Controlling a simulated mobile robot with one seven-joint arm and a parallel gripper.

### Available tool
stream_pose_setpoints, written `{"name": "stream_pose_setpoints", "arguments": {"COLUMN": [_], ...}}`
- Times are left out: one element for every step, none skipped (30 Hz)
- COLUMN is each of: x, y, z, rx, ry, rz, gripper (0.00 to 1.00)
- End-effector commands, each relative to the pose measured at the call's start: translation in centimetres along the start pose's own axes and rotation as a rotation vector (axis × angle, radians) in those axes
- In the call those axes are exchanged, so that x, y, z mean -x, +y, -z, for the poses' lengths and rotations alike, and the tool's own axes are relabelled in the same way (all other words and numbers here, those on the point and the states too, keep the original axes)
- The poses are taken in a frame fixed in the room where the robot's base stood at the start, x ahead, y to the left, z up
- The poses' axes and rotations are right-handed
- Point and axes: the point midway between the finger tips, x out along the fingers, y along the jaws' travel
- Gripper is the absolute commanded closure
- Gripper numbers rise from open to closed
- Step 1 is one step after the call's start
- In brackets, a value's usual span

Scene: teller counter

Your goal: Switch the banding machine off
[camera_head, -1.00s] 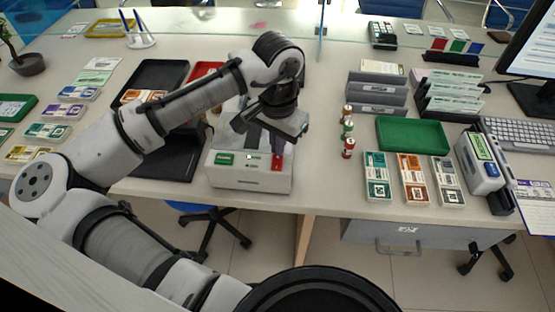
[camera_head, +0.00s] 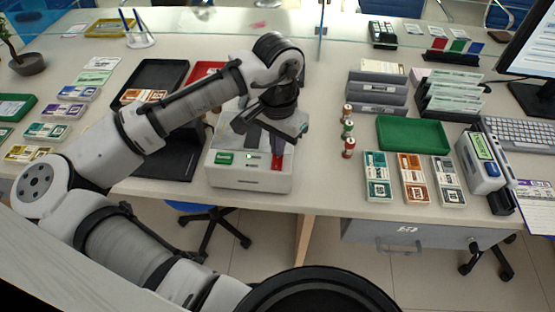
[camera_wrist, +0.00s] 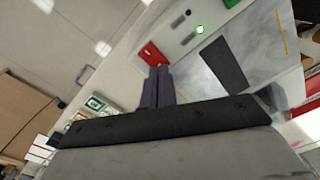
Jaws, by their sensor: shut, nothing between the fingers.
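The banding machine (camera_head: 250,181) is a white box at the front edge of the counter. Its front panel has a green button (camera_head: 224,158) on the left and a red button (camera_head: 277,163) on the right. A small green light (camera_wrist: 199,29) glows on the panel between them. My gripper (camera_head: 277,147) is over the right side of the machine, fingers together and empty. In the wrist view, the closed fingertips (camera_wrist: 159,70) are close to the red button (camera_wrist: 151,54) and overlap its lower edge. I cannot tell whether they touch it.
A black tray (camera_head: 163,75) and a red tray are behind my arm. A clear glass screen rises behind. Bare counter lies just right of the machine.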

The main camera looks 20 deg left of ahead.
Motion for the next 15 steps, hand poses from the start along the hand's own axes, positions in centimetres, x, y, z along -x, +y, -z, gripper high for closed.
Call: {"name": "stream_pose_setpoints", "arguments": {"x": [-0.15,-0.19,-0.25,-0.30,-0.35,-0.41,-0.45,-0.50,-0.56,-0.60,-0.65,-0.71,-0.75,-0.80,-0.86], "y": [0.01,0.01,0.01,0.02,0.02,0.02,0.02,0.02,0.02,0.02,0.02,0.03,0.03,0.03,0.03], "z": [0.00,0.00,0.00,0.00,0.00,0.00,0.00,0.00,0.00,0.00,0.00,0.00,0.00,0.00,0.00], "rx": [0.000,0.000,0.000,0.000,0.000,0.000,0.000,0.000,0.000,0.000,0.000,0.000,0.000,0.000,0.000], "ry": [0.000,0.000,0.000,0.000,0.000,0.000,0.000,0.000,0.000,0.000,0.000,0.000,0.000,0.000,0.000], "rz": [0.000,0.000,0.000,0.000,0.000,-0.001,-0.001,-0.001,-0.001,-0.001,-0.001,-0.001,-0.001,-0.001,-0.001], "gripper": [1.00,1.00,1.00,1.00,1.00,1.00,1.00,1.00,1.00,1.00,1.00,1.00,1.00,1.00,1.00]}}
